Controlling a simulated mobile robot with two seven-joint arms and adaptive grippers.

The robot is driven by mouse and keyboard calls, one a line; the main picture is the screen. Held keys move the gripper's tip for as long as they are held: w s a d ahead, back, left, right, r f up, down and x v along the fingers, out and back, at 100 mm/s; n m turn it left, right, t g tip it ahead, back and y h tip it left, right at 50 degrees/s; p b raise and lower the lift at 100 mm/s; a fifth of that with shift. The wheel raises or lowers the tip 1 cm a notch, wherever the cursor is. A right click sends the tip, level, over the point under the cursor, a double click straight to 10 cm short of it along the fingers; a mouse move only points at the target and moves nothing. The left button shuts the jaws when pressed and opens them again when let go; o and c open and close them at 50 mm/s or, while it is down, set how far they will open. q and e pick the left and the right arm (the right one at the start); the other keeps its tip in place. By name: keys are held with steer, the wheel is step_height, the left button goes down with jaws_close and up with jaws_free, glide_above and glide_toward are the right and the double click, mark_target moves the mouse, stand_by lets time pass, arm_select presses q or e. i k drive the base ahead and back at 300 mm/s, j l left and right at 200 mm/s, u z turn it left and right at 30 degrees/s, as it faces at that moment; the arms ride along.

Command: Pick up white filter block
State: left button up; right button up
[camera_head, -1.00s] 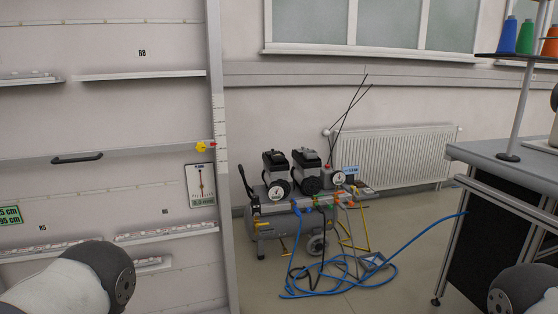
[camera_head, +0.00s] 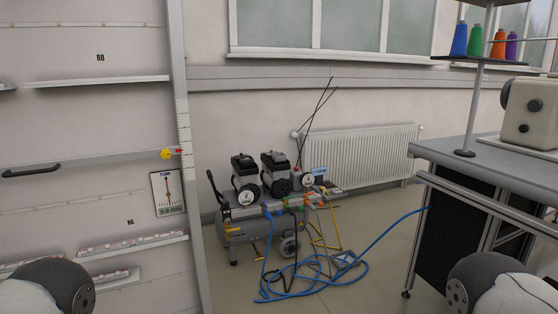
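I see no white filter block that I can make out in this view. Parts of my two arms show at the bottom left and bottom right corners. Neither gripper is in the picture, so I cannot see what they hold.
An air compressor (camera_head: 255,228) with a coiled blue hose (camera_head: 325,277) stands on the floor in the middle. A radiator (camera_head: 362,154) is behind it. A table (camera_head: 480,160) with a sewing machine (camera_head: 530,115) and thread spools (camera_head: 475,41) is at right. A white shelf panel (camera_head: 90,115) fills the left.

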mark_target(337, 191)
steer(key=u, duration=0.2)
steer(key=i, duration=1.2)
